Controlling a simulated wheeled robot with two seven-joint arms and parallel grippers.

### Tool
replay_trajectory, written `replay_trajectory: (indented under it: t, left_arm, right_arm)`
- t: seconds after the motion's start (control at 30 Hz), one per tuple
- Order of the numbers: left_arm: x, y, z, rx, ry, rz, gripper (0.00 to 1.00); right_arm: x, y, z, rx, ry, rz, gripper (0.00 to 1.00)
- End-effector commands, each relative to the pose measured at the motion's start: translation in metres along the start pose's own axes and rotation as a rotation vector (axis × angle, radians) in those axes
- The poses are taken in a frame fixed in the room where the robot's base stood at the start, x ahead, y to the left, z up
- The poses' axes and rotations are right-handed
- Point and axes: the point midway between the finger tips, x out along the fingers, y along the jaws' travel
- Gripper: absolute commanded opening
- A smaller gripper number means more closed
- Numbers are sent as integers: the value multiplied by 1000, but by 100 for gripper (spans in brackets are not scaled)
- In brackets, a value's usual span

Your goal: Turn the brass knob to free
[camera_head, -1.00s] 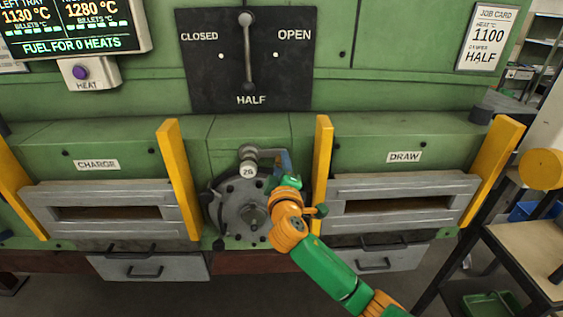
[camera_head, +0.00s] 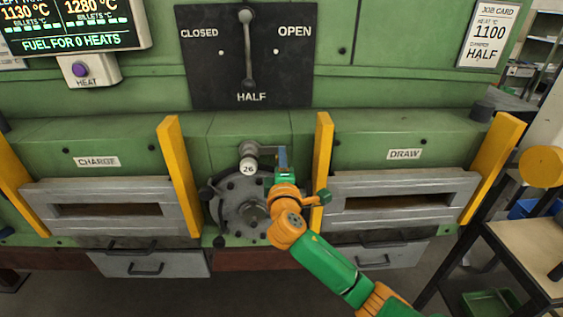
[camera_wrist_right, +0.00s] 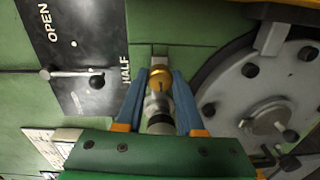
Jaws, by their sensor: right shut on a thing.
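The brass knob (camera_wrist_right: 160,78) shows in the right wrist view as a round golden cap on a pale stem. It sits between the blue fingertips of my right gripper (camera_wrist_right: 159,84), which is shut on it. In the head view my right gripper (camera_head: 283,158) is at the upper right of the grey wheel, and the brass knob is hidden there. The round grey wheel (camera_head: 238,207) is on the green furnace front, with a grey bracket and a tag marked 26 (camera_head: 248,169) above it. My left gripper is not in view.
A black plate (camera_head: 207,85) marked CLOSED, HALF and OPEN carries an upright lever (camera_head: 248,50). Yellow posts (camera_head: 323,165) flank the CHARGE door (camera_head: 80,222) and the DRAW door (camera_head: 400,222). A bench (camera_head: 535,240) stands at right.

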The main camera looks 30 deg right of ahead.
Motion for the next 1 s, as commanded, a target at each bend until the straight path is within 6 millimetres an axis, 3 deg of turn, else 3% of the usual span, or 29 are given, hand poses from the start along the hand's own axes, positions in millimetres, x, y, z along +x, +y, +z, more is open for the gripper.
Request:
replay_trajectory:
  t: [0.23,0.27,0.37,0.7,1.0]
  left_arm:
    - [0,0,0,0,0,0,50]
    - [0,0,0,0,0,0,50]
    - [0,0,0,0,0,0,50]
    - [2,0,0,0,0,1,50]
    - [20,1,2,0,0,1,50]
  right_arm:
    - [0,0,0,-1,0,0,0]
    - [0,0,0,-1,0,0,40]
    - [0,0,0,0,0,0,67]
    - [-4,-1,0,1,1,0,67]
    - [-55,-4,-1,3,4,0,67]
